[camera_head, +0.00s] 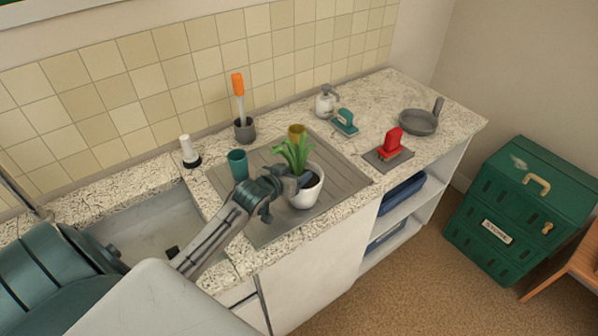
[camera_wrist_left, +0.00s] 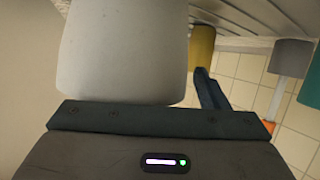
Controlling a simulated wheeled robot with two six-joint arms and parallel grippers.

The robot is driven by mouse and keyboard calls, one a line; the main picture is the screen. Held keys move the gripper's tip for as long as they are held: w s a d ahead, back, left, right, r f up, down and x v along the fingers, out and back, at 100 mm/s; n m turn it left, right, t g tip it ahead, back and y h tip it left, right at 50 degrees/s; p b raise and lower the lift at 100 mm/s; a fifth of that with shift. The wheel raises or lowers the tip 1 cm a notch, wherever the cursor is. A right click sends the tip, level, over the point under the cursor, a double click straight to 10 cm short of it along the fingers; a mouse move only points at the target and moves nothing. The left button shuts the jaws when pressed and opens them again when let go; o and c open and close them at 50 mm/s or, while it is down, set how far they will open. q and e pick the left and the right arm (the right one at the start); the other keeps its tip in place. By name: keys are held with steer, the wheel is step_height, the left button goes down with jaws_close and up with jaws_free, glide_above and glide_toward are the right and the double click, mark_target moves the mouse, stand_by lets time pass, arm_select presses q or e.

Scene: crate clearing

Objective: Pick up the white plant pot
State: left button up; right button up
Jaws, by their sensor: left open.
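The white plant pot (camera_head: 308,192) with a green leafy plant stands on the grey ribbed drainboard (camera_head: 347,178). My left gripper (camera_head: 284,196) is open at the pot's left side, with one finger partly covering the pot near its rim. In the left wrist view the pot's white wall (camera_wrist_left: 124,50) fills the upper middle, close in front of the gripper's palm. A dark finger shows to the right of the pot there. I cannot tell whether the fingers touch the pot. My right gripper is not in view.
A teal cup (camera_head: 237,165) and a mustard cup (camera_head: 297,131) stand close behind the pot. A grey holder (camera_head: 244,131) with an orange-handled brush is farther back. A red-handled tool (camera_head: 391,143) and a pan (camera_head: 419,122) lie to the right. The sink (camera_head: 140,225) is left.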

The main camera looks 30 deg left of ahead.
arm_select(q)
steer(key=shift+s, duration=0.1)
steer(key=shift+c, duration=0.9)
steer(key=c, duration=1.1)
steer(key=shift+r, duration=0.1)
jaws_close()
steer(key=shift+r, duration=0.1)
